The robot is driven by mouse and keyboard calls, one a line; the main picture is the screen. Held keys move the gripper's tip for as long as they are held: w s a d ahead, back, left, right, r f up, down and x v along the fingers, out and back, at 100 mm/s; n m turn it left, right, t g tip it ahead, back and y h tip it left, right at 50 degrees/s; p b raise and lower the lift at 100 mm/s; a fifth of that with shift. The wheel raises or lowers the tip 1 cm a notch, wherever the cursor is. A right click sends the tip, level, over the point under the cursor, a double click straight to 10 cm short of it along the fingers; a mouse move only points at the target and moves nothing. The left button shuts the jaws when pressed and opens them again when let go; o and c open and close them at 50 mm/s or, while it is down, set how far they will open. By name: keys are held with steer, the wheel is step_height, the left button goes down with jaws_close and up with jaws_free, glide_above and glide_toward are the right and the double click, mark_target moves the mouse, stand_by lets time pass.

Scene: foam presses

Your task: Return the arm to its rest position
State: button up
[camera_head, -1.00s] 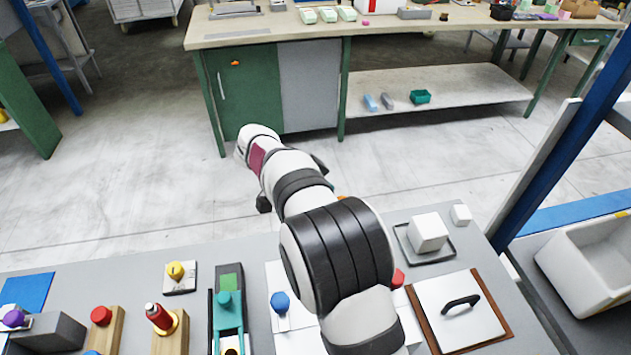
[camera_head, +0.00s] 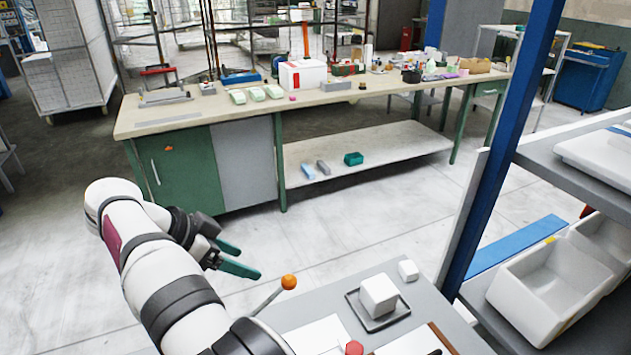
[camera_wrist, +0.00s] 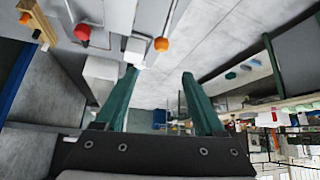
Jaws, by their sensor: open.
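My gripper (camera_head: 242,257) has two green fingers, which are spread apart with nothing between them. It hangs in the air over the floor side of the grey table (camera_head: 424,306), left of the orange ball (camera_head: 289,282) on its thin rod. In the wrist view the two fingers of my gripper (camera_wrist: 160,88) are also apart and empty. The orange ball (camera_wrist: 161,44) shows there beyond the left finger, and a red knob (camera_wrist: 82,33) shows farther left. My arm comes up from the bottom of the head view, bent at the elbow.
A blue post (camera_head: 500,140) and white bins (camera_head: 545,295) stand at right. A long workbench (camera_head: 135,118) stands behind. The floor between is clear.

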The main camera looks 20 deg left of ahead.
steer(key=d+r+g, duration=0.2)
steer(key=d+g, duration=0.2)
steer(key=d, duration=1.7)
steer(key=s+d+f+g+y, duration=0.1)
steer(key=s+d+f+y, duration=0.1)
steer(key=s+d, duration=0.4)
steer(key=s+d+f+g+y, duration=0.1)
steer(key=s+d+f+y, duration=0.2)
steer(key=s+d, duration=0.4)
steer(key=s+f, duration=0.1)
steer(key=s, duration=0.6)
steer(key=shift+s+d+f+g+y, duration=0.2)
steer(key=shift+f+g+y, duration=0.1)
